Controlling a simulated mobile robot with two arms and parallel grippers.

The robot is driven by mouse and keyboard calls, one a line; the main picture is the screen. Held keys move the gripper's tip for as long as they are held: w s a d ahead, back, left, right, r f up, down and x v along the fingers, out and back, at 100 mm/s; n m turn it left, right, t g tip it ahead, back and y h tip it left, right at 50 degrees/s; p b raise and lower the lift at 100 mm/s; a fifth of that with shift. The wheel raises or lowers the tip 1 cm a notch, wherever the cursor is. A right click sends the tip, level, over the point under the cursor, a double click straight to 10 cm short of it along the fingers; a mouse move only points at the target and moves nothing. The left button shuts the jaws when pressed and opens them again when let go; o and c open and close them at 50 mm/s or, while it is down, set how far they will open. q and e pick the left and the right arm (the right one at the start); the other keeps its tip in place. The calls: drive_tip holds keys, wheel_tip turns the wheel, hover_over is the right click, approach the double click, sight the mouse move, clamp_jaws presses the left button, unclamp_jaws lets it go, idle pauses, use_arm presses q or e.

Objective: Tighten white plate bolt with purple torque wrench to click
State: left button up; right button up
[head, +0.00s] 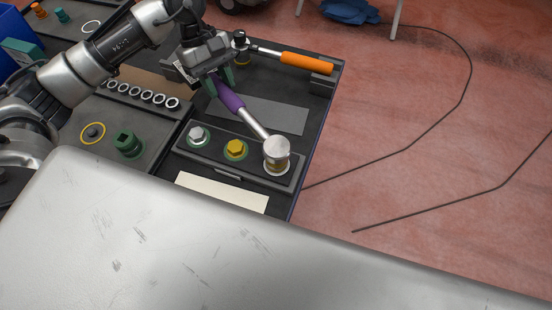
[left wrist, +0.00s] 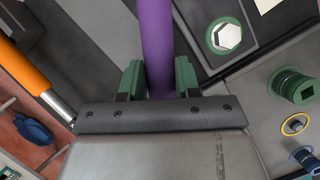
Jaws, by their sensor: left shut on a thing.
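The purple torque wrench (head: 230,97) runs from my left gripper down to the right. My left gripper (head: 222,82) is shut on its purple handle, which also shows between the green finger pads in the left wrist view (left wrist: 157,50). The round silver wrench head (head: 276,148) is over the right-hand position of a dark bolt block (head: 215,158). It covers whatever bolt is beneath, and a pale yellowish rim shows below it. Left of it stand a yellow hex bolt (head: 235,148) and a silver-white hex bolt (head: 197,134), both on green rings. My right gripper is out of view.
An orange-handled wrench (head: 306,63) lies at the bench's far edge. A grey plate (head: 262,113) lies behind the block and a cream card (head: 222,192) in front. A green socket (head: 128,145) and several metal rings (head: 147,96) are at left. The red floor (head: 420,180) holds thin dark cables.

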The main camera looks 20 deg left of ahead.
use_arm(q)
clamp_jaws()
drive_tip(key=w+d+m, duration=0.1)
drive_tip(key=w+d+m+g, duration=0.1)
drive_tip(key=w, duration=0.1)
drive_tip(key=shift+w+d+m+y, duration=0.25)
drive_tip(key=shift+d+m+y, duration=0.15)
idle(0.6)
drive_tip(key=shift+s+a+n, duration=0.5)
drive_tip(key=shift+s, duration=0.05)
drive_tip(key=shift+o, duration=2.4)
unclamp_jaws()
clamp_jaws()
drive_tip(key=shift+c, duration=0.7)
unclamp_jaws()
clamp_jaws()
